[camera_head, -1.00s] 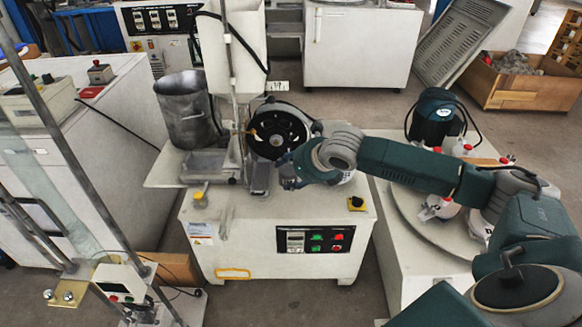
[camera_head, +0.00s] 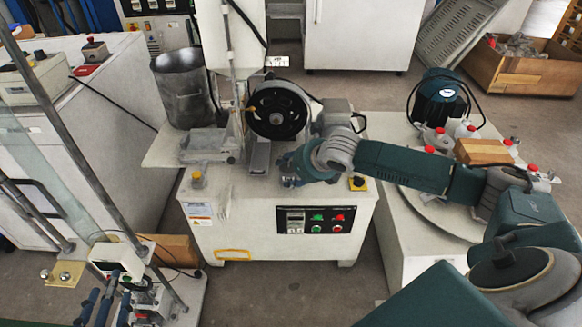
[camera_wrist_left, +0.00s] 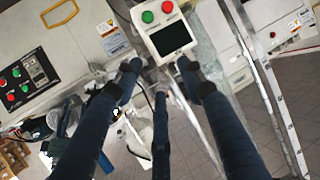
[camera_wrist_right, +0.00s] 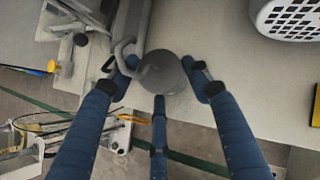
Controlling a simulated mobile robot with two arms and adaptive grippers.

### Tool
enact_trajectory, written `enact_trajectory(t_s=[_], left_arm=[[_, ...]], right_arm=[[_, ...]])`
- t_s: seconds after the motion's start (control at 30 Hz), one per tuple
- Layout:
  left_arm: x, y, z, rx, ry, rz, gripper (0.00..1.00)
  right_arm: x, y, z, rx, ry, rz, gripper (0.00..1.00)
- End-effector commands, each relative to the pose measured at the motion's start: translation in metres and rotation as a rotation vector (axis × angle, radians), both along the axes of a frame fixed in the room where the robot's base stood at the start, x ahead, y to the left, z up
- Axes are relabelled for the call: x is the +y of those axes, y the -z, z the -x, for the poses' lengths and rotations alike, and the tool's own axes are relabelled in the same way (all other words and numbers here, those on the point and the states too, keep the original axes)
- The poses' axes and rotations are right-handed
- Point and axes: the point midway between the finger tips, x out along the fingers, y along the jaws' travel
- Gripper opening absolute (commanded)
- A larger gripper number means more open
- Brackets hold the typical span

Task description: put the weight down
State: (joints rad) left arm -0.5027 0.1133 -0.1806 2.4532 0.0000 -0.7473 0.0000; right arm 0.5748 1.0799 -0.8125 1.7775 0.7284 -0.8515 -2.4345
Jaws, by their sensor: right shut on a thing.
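The weight (camera_wrist_right: 163,73) is a round grey piece between the fingers of my right gripper (camera_wrist_right: 165,85) in the right wrist view. The right gripper is shut on it, beside a grey metal bracket (camera_wrist_right: 128,45) and over the pale machine top. Whether the weight touches the surface below is unclear. In the head view my right wrist hides the weight. My left gripper (camera_head: 105,300) is at the lower left of the head view. Its fingers are spread and empty in the left wrist view (camera_wrist_left: 160,78), near a white control box (camera_wrist_left: 165,30) with red and green buttons.
The white machine (camera_head: 275,225) carries a black wheel (camera_head: 278,110) and a metal pot (camera_head: 184,88). A yellow-based knob (camera_head: 357,183) sits at its front right corner. A round table with red-capped bottles (camera_head: 442,140) stands at the right.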

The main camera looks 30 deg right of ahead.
Motion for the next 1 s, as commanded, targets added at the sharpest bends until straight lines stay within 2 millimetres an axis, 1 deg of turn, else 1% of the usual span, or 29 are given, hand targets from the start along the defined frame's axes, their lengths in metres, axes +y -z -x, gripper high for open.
enact_trajectory(t_s=[0.1, 0.2, 0.3, 0.5, 0.53, 0.57, 0.93, 0.97, 1.0], left_arm=[[-0.004, -0.016, -0.008, -0.080, 0.006, 0.019, 0.40], [-0.007, -0.026, -0.012, -0.123, 0.008, 0.029, 0.40], [-0.007, -0.032, -0.014, -0.143, 0.009, 0.035, 0.40], [-0.008, -0.032, -0.014, -0.144, 0.009, 0.035, 0.40], [-0.008, -0.032, -0.014, -0.144, 0.009, 0.035, 0.40], [-0.008, -0.032, -0.014, -0.144, 0.009, 0.035, 0.40], [-0.007, -0.032, -0.013, -0.137, 0.009, 0.033, 0.40], [-0.007, -0.030, -0.013, -0.129, 0.008, 0.031, 0.40], [-0.006, -0.024, -0.010, -0.100, 0.007, 0.024, 0.40]], right_arm=[[0.000, 0.006, -0.003, -0.011, 0.000, -0.001, 0.00], [0.000, 0.010, -0.003, -0.011, 0.000, -0.001, 0.00], [0.000, 0.012, -0.003, -0.011, 0.000, -0.001, 0.00], [0.000, 0.012, -0.003, -0.011, -0.001, 0.000, 0.00], [0.000, 0.017, 0.000, 0.000, 0.000, 0.000, 0.52], [0.000, 0.017, 0.000, 0.000, 0.000, 0.000, 0.57], [-0.001, 0.014, 0.001, -0.001, 0.000, 0.001, 0.57], [-0.001, 0.012, 0.002, -0.001, 0.000, 0.001, 0.57], [-0.001, 0.010, 0.004, -0.001, -0.001, 0.001, 0.57]])
